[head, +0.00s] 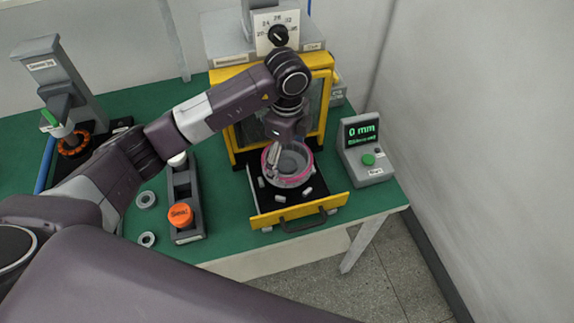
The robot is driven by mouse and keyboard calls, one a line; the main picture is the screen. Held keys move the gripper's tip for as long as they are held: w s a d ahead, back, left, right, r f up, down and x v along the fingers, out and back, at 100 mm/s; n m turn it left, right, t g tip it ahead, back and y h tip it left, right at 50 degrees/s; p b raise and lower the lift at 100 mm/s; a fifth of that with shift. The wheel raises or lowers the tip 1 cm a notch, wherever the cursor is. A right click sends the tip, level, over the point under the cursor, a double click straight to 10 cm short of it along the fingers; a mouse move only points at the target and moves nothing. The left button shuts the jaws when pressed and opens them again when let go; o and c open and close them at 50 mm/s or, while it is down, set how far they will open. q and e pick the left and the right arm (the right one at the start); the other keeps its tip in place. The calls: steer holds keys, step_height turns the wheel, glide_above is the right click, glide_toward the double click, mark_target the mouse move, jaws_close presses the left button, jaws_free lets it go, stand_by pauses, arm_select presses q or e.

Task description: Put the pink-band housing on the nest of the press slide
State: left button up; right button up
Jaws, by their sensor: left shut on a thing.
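The pink-band housing (305,178) is a round, grey, open-topped part with a pink band around its rim. The press slide (262,217) is pulled out toward the front, with a yellow front plate and a dark handle. The housing is over the slide's dark bed, among several small pale pegs. I cannot tell whether it rests on the nest, which is hidden beneath it. My left gripper (275,157) reaches down from above and is shut on the housing's left rim side. My right gripper is not in view.
The yellow press frame (328,92) stands behind the slide. A control box (365,150) showing "0 mm" is at right. A dark fixture with an orange "Seal" knob (180,215) and two metal rings (147,199) are at left. A grey stand (60,75) is far left.

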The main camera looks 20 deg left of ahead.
mark_target(287, 166)
arm_select(q)
step_height(287, 166, down, 3)
steer(key=shift+f+p, duration=0.2)
steer(key=shift+p, duration=0.15)
steer(key=shift+f, duration=0.35)
steer(key=shift+f, duration=0.1)
steer(key=o, duration=1.5)
